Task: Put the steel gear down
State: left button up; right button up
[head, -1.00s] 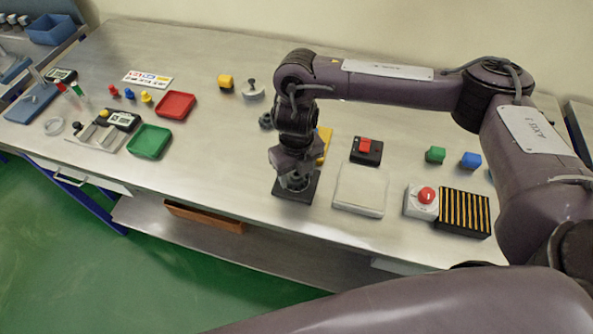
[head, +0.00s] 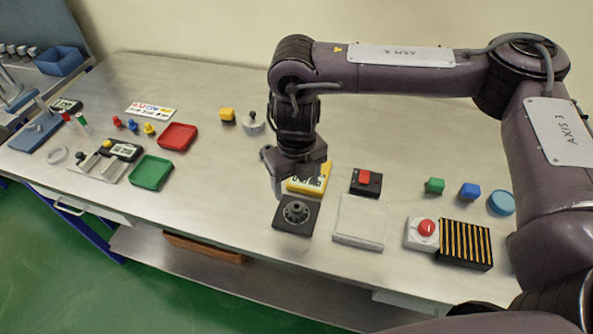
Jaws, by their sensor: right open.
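The steel gear (head: 296,211) lies flat on a black square block (head: 292,229) near the front edge of the table. My right gripper (head: 284,187) is open and empty, just above the gear and apart from it. Its wrist hangs from the arm that comes in from the right. My left gripper is not in view.
A yellow display unit (head: 311,183) stands behind the block. A pale square tray (head: 361,221) and a black box with a red switch (head: 366,181) are to its right. A red button box (head: 422,232) and a striped block (head: 465,243) are further right. The table left of the block is clear.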

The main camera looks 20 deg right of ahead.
notch_tip(320, 180, up, 3)
jog(key=shift+r, duration=0.1)
dwell(0.6)
